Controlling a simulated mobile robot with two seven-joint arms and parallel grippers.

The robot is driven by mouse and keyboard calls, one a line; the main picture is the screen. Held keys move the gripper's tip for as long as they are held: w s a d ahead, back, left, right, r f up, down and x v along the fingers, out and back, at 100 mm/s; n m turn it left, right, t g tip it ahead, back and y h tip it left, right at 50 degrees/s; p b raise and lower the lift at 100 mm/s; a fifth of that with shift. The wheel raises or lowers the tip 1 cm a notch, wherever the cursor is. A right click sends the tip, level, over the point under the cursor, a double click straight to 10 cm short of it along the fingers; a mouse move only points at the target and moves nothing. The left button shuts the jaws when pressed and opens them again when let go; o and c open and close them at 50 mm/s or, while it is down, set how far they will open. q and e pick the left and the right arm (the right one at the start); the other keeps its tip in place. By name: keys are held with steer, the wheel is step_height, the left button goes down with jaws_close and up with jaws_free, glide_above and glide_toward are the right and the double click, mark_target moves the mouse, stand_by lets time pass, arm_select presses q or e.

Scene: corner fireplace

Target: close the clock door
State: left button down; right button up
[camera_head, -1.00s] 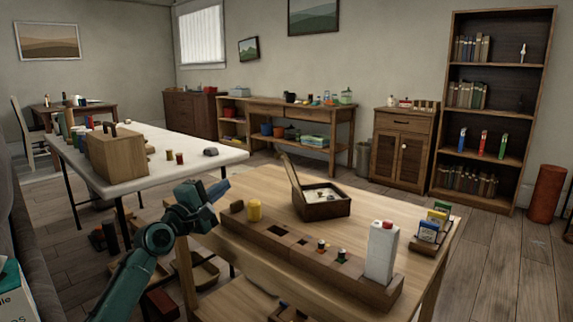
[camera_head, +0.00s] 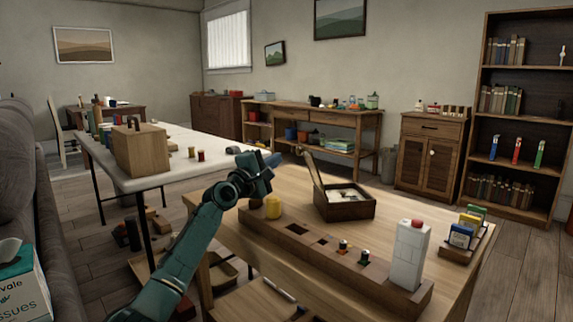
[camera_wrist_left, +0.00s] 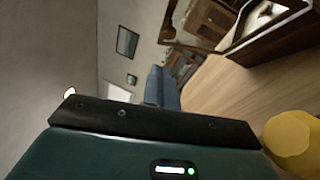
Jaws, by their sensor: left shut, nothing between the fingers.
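A dark wooden box (camera_head: 345,208) with a pale inside lies on the light wood table; it looks like the clock. Its thin door (camera_head: 312,170) stands raised at its left side, tilted slightly back to the left. Part of the box, with its pale inside, also shows at the top right of the left wrist view (camera_wrist_left: 255,20). My left gripper (camera_head: 274,159) is shut and empty, left of the raised door and apart from it, above the yellow cylinder (camera_head: 272,207). Its blue fingers also show in the left wrist view (camera_wrist_left: 161,88). My right gripper is out of view.
A long wooden block (camera_head: 330,255) with square holes runs along the table front. A white bottle (camera_head: 411,255) with a red cap stands at its right end. A small rack of colourful boxes (camera_head: 463,236) is at right. The white table (camera_head: 175,180) stands behind my left arm.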

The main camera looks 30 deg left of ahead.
arm_select(q)
steer(key=w+d, duration=0.1)
steer(key=w+d+r, duration=0.1)
steer(key=d, duration=0.1)
stand_by(0.4)
